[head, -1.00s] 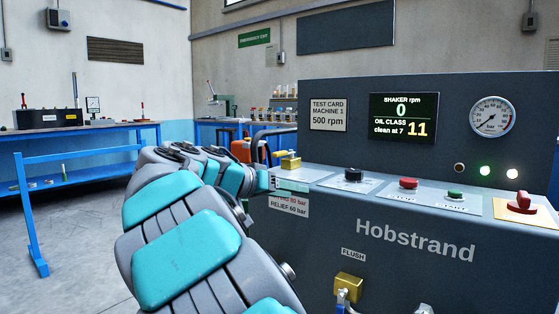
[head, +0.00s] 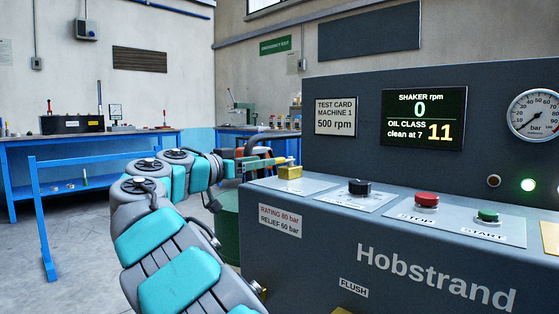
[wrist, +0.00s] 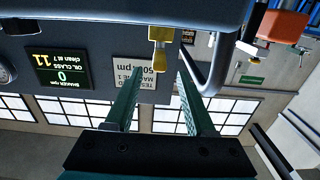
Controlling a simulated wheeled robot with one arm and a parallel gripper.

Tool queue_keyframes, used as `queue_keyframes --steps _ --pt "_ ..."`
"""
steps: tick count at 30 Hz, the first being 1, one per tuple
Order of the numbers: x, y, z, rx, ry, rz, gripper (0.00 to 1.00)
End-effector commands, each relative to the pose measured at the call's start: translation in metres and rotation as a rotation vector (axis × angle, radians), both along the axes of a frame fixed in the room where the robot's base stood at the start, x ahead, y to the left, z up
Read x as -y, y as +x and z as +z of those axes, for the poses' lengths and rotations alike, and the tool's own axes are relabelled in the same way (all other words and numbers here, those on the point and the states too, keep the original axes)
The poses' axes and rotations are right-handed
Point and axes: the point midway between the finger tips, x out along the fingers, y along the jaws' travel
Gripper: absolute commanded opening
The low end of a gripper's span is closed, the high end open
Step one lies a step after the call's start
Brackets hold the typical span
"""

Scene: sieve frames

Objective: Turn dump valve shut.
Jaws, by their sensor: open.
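A brass valve (head: 290,172) with a yellow handle stands at the left end of the machine's top ledge. No label naming it is readable. In the wrist view, which is upside down, the brass valve (wrist: 160,48) shows ahead, in line with the gap between my fingertips. My gripper (head: 272,163) is beside the valve at about its height, from the left. Its two green fingers (wrist: 158,82) are apart with nothing held between them. I cannot tell whether they touch the valve. A second brass valve (head: 342,309) under the FLUSH label is mostly cut off.
The grey Hobstrand machine (head: 390,240) carries a black knob (head: 359,187), a red STOP button (head: 426,200) and a green START button (head: 487,215). Its display (head: 424,118) reads 0 rpm and oil class 11. A grey bent pipe (wrist: 208,80) passes close beside my right finger in the wrist view.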

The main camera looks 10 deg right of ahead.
Motion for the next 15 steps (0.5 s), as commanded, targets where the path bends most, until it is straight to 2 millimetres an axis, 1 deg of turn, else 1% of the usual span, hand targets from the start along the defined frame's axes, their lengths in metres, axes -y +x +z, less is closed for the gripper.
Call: queue_keyframes --steps 1,7,12,15 --pt "0.007 0.005 -0.001 -0.003 0.003 -0.002 0.55" --pt "0.033 0.022 -0.001 -0.003 0.002 -0.005 0.55" --pt "0.045 0.032 0.000 -0.001 0.000 -0.001 0.55" --pt "0.048 0.034 0.000 -0.001 0.000 -0.001 0.55"
